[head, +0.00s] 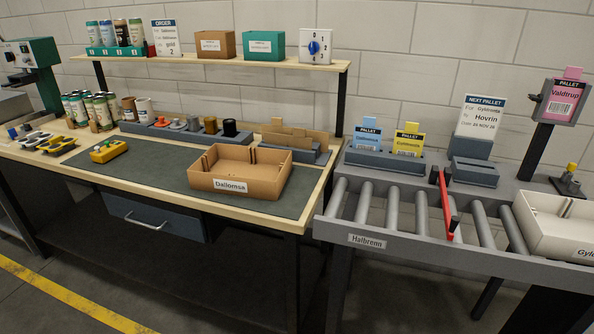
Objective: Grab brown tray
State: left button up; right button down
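The brown tray (215,182) is an open, empty cardboard-like box with a white label reading "Dallomsa" on its front. It sits upright on the dark mat at the right part of the wooden workbench, near the front edge. Neither of my grippers shows in the head view, and nothing touches the tray from above.
A roller conveyor (410,220) with a red bar (446,205) stands to the right. It carries a white tray (560,228) at its right end. A yellow device (108,151) sits left on the mat (150,172).

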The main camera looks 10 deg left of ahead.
aim_at(251, 172)
jog(key=j+z, duration=0.4)
jog(key=i+j+z, duration=0.1)
jog(key=j+z, duration=0.75)
jog(key=k+l, duration=0.05)
